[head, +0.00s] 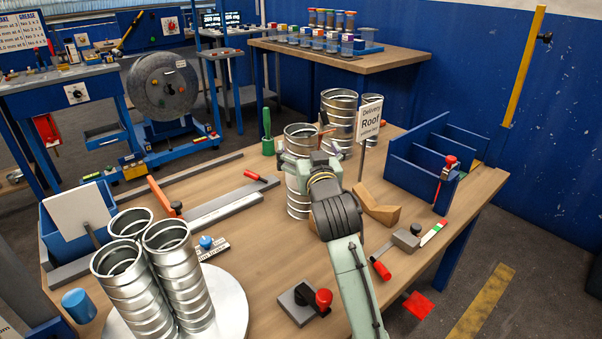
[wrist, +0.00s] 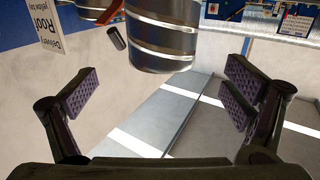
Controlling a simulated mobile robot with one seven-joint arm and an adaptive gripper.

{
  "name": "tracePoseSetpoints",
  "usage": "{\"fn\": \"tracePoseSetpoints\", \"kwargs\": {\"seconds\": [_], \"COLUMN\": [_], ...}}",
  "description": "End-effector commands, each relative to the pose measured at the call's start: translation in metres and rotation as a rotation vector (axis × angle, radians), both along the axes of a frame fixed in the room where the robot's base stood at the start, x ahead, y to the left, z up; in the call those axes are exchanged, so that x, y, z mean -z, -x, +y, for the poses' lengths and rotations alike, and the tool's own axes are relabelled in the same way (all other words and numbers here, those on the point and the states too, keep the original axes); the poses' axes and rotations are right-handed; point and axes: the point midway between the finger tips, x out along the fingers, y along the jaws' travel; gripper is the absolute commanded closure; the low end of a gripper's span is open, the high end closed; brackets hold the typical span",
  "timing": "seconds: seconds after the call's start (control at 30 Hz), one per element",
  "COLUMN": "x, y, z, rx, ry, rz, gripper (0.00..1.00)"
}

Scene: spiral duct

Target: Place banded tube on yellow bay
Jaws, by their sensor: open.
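A ribbed silver tube (head: 299,205) stands on the wooden workbench behind my gripper, partly hidden by it. In the wrist view a banded silver tube (wrist: 162,38) is beyond the fingertips, cut off by the top edge. My gripper (head: 302,160) is open; its two padded fingers (wrist: 158,95) are wide apart with nothing between them. I cannot tell from the head view whether it touches the tube.
Several silver tubes (head: 170,270) stand on a round plate at front left. More tubes (head: 340,103) stand behind my gripper. A sign (head: 368,120) reading "Delivery Roof" stands between gripper and rack. A red-handled clamp (head: 446,172) is at the rack's front. Wooden V-block (head: 378,207) lies nearby.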

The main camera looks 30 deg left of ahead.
Motion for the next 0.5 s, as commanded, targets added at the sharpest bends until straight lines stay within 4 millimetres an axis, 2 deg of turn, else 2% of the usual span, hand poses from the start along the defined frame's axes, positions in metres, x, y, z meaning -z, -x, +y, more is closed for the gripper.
{"fn": "tracePoseSetpoints", "kwargs": {"seconds": [0.1,0.27,0.5], "x": [-0.002,-0.002,-0.002], "y": [-0.011,-0.019,-0.046], "z": [0.012,0.019,0.042], "rx": [-0.003,-0.003,-0.002], "ry": [0.002,-0.001,0.001], "rz": [-0.001,-0.002,-0.002], "gripper": [0.05,0.05,0.05]}}
